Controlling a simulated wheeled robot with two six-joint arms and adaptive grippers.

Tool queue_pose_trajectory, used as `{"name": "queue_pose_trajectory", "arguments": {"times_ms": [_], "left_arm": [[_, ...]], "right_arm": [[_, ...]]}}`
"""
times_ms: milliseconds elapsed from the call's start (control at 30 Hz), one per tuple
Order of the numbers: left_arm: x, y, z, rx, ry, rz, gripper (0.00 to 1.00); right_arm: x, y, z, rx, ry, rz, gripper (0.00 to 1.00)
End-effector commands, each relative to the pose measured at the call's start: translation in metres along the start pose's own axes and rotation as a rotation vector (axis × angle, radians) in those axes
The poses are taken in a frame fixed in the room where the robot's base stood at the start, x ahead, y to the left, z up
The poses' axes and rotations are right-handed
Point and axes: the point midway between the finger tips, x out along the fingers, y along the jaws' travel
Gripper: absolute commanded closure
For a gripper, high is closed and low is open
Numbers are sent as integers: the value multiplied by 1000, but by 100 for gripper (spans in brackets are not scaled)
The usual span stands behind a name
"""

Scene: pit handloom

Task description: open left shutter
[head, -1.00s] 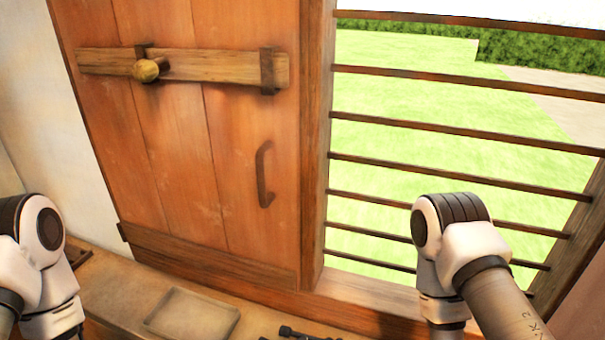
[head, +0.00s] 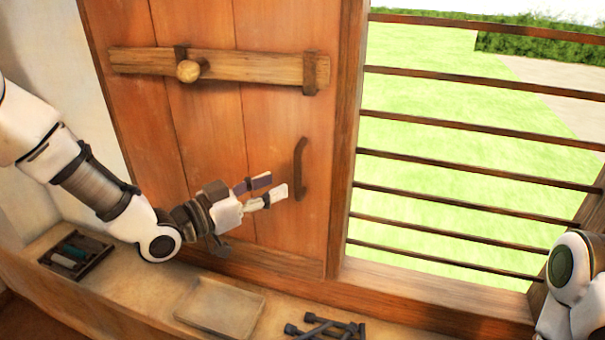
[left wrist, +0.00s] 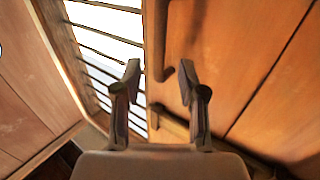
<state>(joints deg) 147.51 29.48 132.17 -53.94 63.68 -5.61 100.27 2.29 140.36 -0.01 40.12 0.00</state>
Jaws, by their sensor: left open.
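The left shutter (head: 205,125) is a shut panel of orange-brown planks in the window frame. A wooden bar (head: 245,67) with a round brass knob (head: 188,71) lies across its upper part, its right end in a bracket (head: 310,74). A dark curved handle (head: 299,168) is on the shutter's lower right. My left gripper (head: 272,189) is open and empty, just left of the handle and apart from it. In the left wrist view, the handle (left wrist: 163,45) shows ahead of the open fingers (left wrist: 162,82). My right gripper is out of view; only part of my right arm shows.
To the right is an open window with several horizontal bars (head: 480,133) and grass beyond. On the ledge below stand a shallow tray (head: 220,308), a dark box with spools (head: 75,255) and several dark tools (head: 325,328). A white wall is at left.

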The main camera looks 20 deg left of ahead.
Motion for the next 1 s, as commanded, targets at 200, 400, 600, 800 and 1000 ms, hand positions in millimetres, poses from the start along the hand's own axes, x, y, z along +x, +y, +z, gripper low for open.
{"name": "queue_pose_trajectory", "arguments": {"times_ms": [200,400,600,800,1000], "left_arm": [[37,2,-1,5,-7,5,59],[66,1,0,1,-4,3,59],[71,1,2,-3,-2,1,59],[70,1,2,-2,-2,1,98],[70,1,2,-2,-2,2,100]], "right_arm": [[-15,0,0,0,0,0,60],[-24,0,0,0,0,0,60],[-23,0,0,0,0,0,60],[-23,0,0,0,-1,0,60],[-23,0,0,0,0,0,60]]}}
